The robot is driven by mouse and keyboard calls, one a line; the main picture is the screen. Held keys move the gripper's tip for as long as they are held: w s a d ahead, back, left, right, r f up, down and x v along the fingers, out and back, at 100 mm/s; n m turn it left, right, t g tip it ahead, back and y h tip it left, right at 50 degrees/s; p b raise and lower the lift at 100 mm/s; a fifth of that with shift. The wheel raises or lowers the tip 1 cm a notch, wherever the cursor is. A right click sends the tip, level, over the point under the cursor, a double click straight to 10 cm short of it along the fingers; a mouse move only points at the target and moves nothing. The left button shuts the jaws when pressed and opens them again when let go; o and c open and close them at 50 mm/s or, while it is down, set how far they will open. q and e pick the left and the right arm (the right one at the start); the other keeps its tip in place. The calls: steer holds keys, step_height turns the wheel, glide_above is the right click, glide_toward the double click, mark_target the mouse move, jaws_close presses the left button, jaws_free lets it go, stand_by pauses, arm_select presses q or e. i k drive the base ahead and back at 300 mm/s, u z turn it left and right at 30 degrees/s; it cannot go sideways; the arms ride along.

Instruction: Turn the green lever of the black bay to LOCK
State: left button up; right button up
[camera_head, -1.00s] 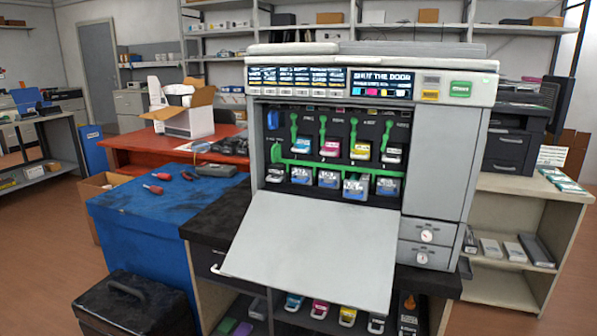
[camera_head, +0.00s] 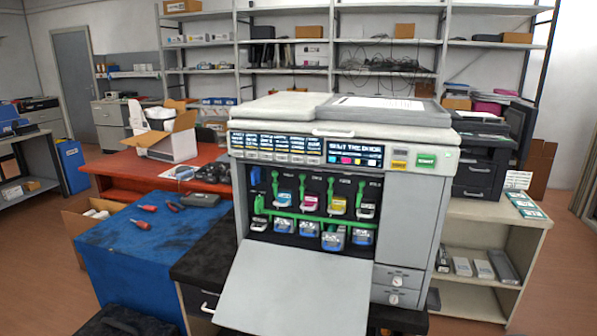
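The printer (camera_head: 408,215) stands open, its grey front door (camera_head: 290,290) folded down. Inside is a row of cyan, magenta, yellow and black cartridges. The black cartridge (camera_head: 366,210) is at the right end, with a dark and white front. Its green lever (camera_head: 360,191) stands roughly upright above it; the small markings are unreadable, so I cannot tell which position it is at. Similar green levers stand at the other bays. A green bar (camera_head: 310,217) runs across below the cartridges. Neither of my grippers is in view.
The lowered door juts out in front of the bays. A blue-topped table (camera_head: 120,235) with red-handled tools (camera_head: 140,223) stands at the left. An open cardboard box (camera_head: 170,140) sits on the red table (camera_head: 105,168). A shelf unit (camera_head: 470,290) stands at the right.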

mark_target(362, 183)
steer(key=u, duration=0.45)
steer(key=i, duration=0.65)
steer(key=z, duration=1)
steer(key=k, duration=0.85)
steer(key=z, duration=0.2)
steer(key=i, duration=0.85)
steer(key=u, duration=0.1)
